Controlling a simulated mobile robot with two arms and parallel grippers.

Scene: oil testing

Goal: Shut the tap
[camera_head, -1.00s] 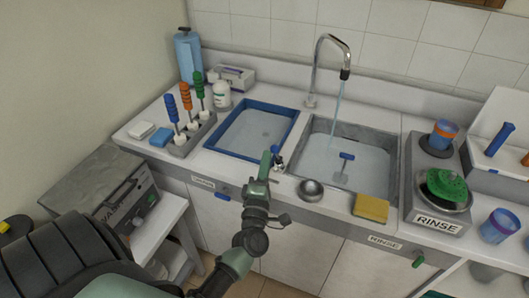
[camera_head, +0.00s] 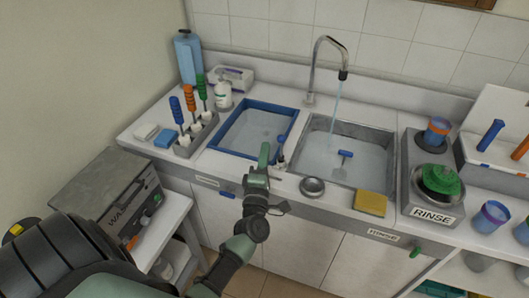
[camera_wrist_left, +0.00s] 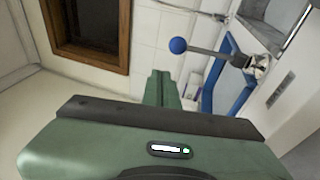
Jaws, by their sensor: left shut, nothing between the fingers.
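The curved metal tap (camera_head: 318,62) stands behind the right sink (camera_head: 391,150), and a thin stream of water (camera_head: 337,105) runs from it into that sink. A metal lever with a blue ball knob (camera_wrist_left: 178,45) shows in the left wrist view, its mount (camera_wrist_left: 258,65) to the right. It also seems to show in the head view as a small blue-tipped handle (camera_head: 282,140) at the front between the two sinks. My left gripper (camera_head: 264,155) is shut and empty, just left of this handle. In the left wrist view its fingers (camera_wrist_left: 163,92) are apart from the knob.
A blue-rimmed basin (camera_head: 222,146) lies left of the tap's sink. A small metal bowl (camera_head: 312,187) and a yellow sponge (camera_head: 370,203) sit on the front counter edge. A rack (camera_head: 188,145) of coloured-handled tools stands left; a rinse unit (camera_head: 432,214) stands right.

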